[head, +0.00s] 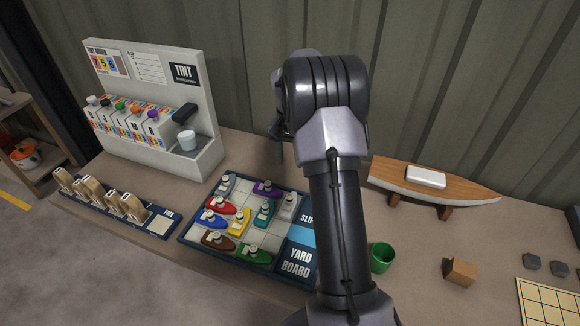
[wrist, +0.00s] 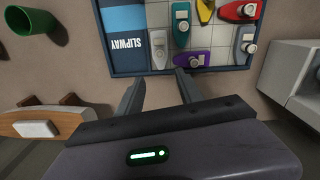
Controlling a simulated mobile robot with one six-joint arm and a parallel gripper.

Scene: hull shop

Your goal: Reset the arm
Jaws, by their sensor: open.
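My gripper (wrist: 160,90) shows in the wrist view with its two fingers apart and nothing between them. It is above the bench at the far edge of the yard board (wrist: 125,56). The grey boat piece (wrist: 159,50) lies just beyond the fingertips, and I see no contact. In the head view my raised arm stands in front of the bench, and a dark finger (head: 280,152) shows left of the wrist. The other finger is hidden there. The yard board also shows in the head view (head: 297,263), with several coloured boats on it; my arm covers its right edge.
A tint dispenser (head: 205,100) stands at the back left, with a rack of wooden pieces (head: 107,208) before it. A model boat on a stand (head: 440,190), a green cup (head: 382,257), a wooden block (head: 460,271) and a gridded board (head: 548,305) are to the right.

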